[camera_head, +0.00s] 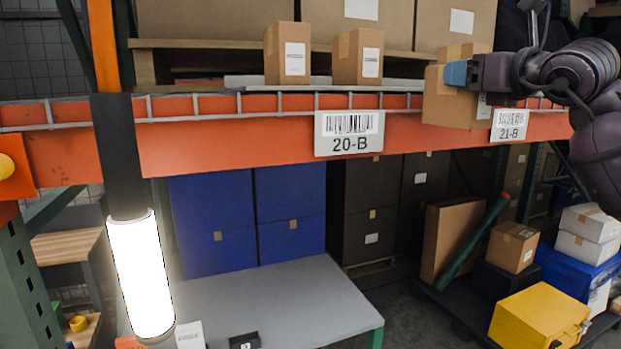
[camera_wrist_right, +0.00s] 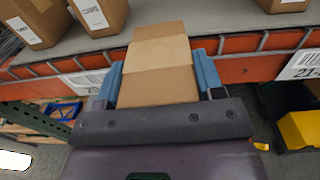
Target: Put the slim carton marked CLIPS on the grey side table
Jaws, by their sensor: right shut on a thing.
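My right gripper (camera_head: 455,75) comes in from the upper right, its blue fingers shut on a brown carton (camera_head: 442,108). The carton is in front of the orange shelf beam, left of the 21-B label. In the right wrist view, the blue fingers (camera_wrist_right: 160,85) press both sides of the taped carton (camera_wrist_right: 158,58). No readable marking shows on it, so I cannot tell whether it is the CLIPS carton. The grey side table (camera_head: 265,295) stands low in the middle of the head view, its top mostly bare. My left gripper is not in view.
Two slim cartons (camera_head: 288,58) (camera_head: 357,62) stand on the shelf, their labels unreadable. The orange beam (camera_head: 230,143) lies above and before the table. A lit lamp (camera_head: 141,275) hangs at left. A white card (camera_head: 190,336) and a black item (camera_head: 245,341) are at the table's front.

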